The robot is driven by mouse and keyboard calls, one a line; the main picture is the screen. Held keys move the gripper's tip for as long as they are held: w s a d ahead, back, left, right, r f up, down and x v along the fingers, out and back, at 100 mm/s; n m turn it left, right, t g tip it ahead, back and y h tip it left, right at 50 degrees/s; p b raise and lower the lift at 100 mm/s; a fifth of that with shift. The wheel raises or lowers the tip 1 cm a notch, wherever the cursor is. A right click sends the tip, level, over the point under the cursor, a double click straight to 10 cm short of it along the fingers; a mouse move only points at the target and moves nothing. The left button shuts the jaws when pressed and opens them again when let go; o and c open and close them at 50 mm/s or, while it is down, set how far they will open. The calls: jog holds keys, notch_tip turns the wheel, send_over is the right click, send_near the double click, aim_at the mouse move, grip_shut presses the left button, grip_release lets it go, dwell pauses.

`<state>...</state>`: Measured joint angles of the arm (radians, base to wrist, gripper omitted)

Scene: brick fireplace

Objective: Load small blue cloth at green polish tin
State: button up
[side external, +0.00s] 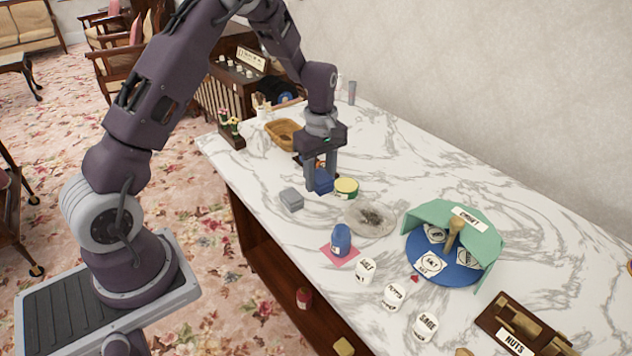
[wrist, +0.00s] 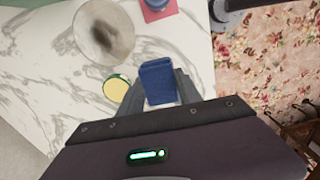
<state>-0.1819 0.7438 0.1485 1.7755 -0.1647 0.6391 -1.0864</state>
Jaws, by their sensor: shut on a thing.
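My gripper (side external: 322,178) points down over the marble counter and is shut on a small blue cloth (side external: 323,181), a folded block shape. In the wrist view the blue cloth (wrist: 158,81) sits between the fingers of my gripper (wrist: 160,88). The green polish tin (side external: 346,188), with a pale yellow top, stands just right of the cloth in the side view. In the wrist view the tin (wrist: 116,88) is just left of the cloth, with a small gap in the picture. I cannot tell how high the cloth is above the counter.
A grey block (side external: 291,199) lies left of the tin. A glass dish (side external: 370,217) with dark contents is to its right. A blue jar (side external: 341,240) stands on a pink square, near several labelled white shakers. A wicker basket (side external: 283,133) is behind my gripper.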

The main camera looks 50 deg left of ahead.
send_near(346, 184)
jog(key=shift+f, duration=2.8)
jog(key=shift+f, duration=0.5)
notch_tip(346, 184, up, 7)
jog(key=shift+f, duration=0.2)
jog(key=shift+r, duration=0.2)
